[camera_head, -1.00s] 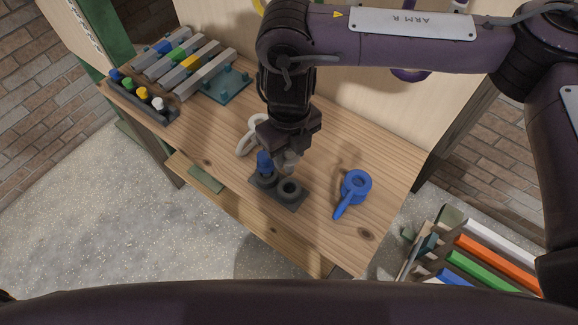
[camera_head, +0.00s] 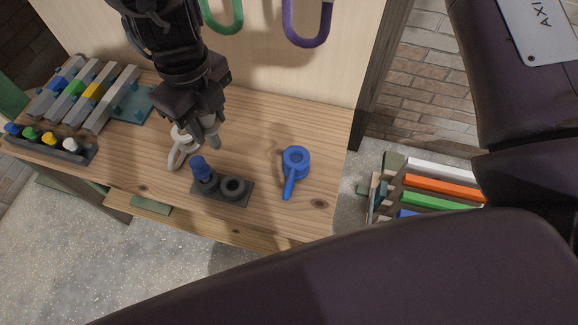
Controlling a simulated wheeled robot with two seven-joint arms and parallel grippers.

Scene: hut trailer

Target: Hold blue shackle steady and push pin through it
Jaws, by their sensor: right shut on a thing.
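My right gripper (camera_head: 198,134) reaches down over the wooden bench from the upper left. It is shut on a pale grey-white shackle (camera_head: 175,156), whose loop shows to the left of the fingers. The fingertips partly hide it, and I cannot tell whether it touches the bench. A blue pin (camera_head: 199,165) stands upright in the left socket of a dark two-hole holder (camera_head: 238,198), just below the gripper. The other socket (camera_head: 233,187) is empty. I see no clear blue shackle. My left gripper is out of view.
A green shackle (camera_head: 221,17) and a purple shackle (camera_head: 308,34) hang on the back panel. Coloured blocks on a teal base (camera_head: 134,103) and a dark rack of coloured pegs (camera_head: 72,153) are at left. A crate of coloured bars (camera_head: 440,185) stands beyond the bench's right edge.

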